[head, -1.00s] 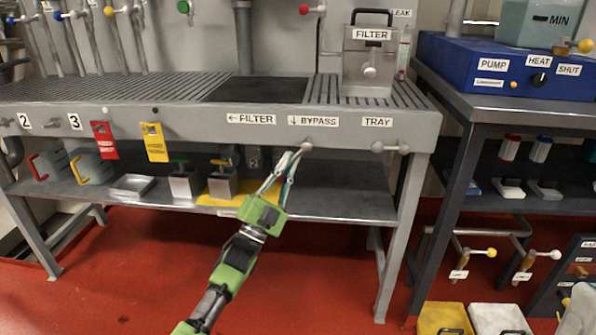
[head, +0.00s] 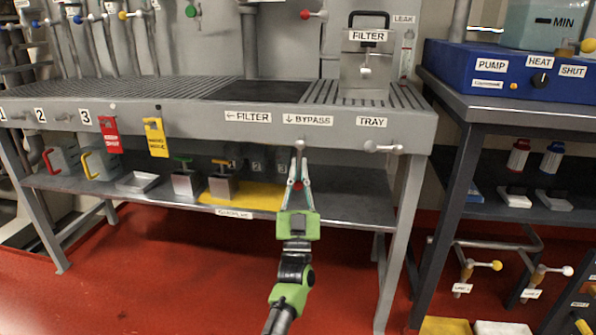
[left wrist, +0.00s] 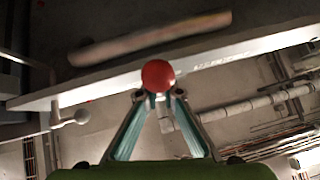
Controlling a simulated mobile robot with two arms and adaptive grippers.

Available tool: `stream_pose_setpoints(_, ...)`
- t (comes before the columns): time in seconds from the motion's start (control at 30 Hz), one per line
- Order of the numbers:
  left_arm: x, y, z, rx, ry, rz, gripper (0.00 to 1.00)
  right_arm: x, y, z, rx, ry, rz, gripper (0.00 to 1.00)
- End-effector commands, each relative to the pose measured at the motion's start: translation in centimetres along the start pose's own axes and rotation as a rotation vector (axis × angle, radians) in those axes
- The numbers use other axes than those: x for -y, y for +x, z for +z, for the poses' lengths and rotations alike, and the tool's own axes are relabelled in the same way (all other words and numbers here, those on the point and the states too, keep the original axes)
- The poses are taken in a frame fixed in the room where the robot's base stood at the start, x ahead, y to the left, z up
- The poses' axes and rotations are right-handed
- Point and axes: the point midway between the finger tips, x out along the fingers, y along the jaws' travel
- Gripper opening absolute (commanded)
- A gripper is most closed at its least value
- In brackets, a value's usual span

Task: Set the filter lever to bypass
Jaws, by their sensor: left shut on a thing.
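The filter lever (head: 300,144) sits on the bench's front rail, under the label BYPASS with its down arrow. It appears to point down, its red ball knob (head: 298,185) between the fingers of my left gripper (head: 299,178). In the left wrist view the red knob (left wrist: 158,75) is at the tips of my left gripper (left wrist: 158,96), which is shut on it. The lever's shaft is mostly hidden by the fingers and knob. The FILTER label (head: 247,117) with a left arrow is to the left. My right gripper is not in view.
The tray lever (head: 383,147) lies horizontal to the right; it also shows in the left wrist view (left wrist: 75,118). A shelf (head: 345,205) with trays and handled blocks is below the rail. The filter box (head: 367,62) stands on the bench. Red floor in front is clear.

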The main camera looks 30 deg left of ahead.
Motion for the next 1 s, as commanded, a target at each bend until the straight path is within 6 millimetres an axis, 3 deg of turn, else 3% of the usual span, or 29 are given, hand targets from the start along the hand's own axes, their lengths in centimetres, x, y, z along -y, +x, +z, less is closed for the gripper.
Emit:
stream_pose_setpoints(0.67,-0.18,-0.12,0.12,0.017,-0.047,-0.043,0.00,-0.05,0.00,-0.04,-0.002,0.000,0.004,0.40)
stream_pose_setpoints(0.7,-0.18,-0.12,0.12,0.017,-0.047,-0.043,0.12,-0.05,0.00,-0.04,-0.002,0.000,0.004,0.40)
stream_pose_setpoints(0.77,-0.18,-0.11,0.11,0.016,-0.047,-0.043,0.24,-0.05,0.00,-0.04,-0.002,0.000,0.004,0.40)
stream_pose_setpoints(1.0,-0.11,-0.04,0.04,0.014,-0.045,-0.044,0.24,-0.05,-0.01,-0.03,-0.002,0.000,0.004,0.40)
